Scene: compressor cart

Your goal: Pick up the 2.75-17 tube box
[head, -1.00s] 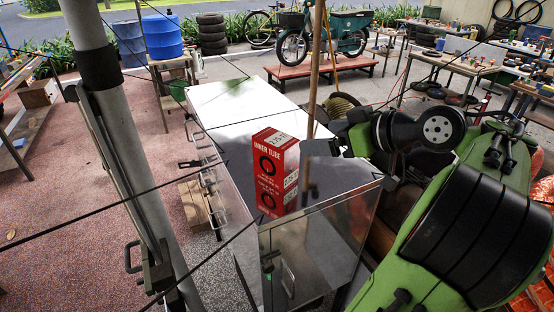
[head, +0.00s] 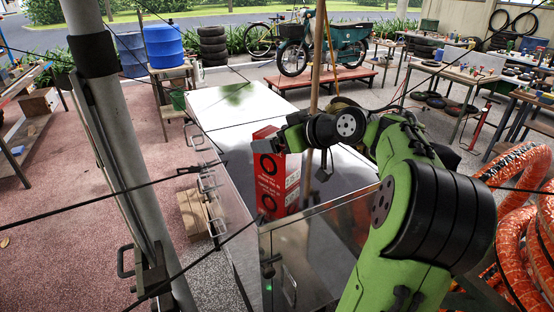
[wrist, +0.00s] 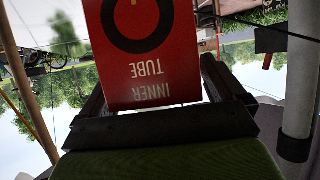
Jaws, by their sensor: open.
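The red tube box (head: 268,184) stands upright on the near part of the shiny metal cart top (head: 222,100). Its front reads INNER TUBE with black ring pictures; its white side labels are too small to read surely. My gripper (head: 268,142) is at the box's upper part in the head view and hides its top. In the wrist view, the box (wrist: 150,50) appears upside down between the two dark fingers of my open gripper (wrist: 158,85). I cannot tell whether either finger touches it.
A wooden pole (head: 317,60) rises just behind the box. A grey post (head: 105,130) with thin dark cables stands at the left. Orange ribbed hose (head: 520,215) lies at the right. The far part of the cart top is clear.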

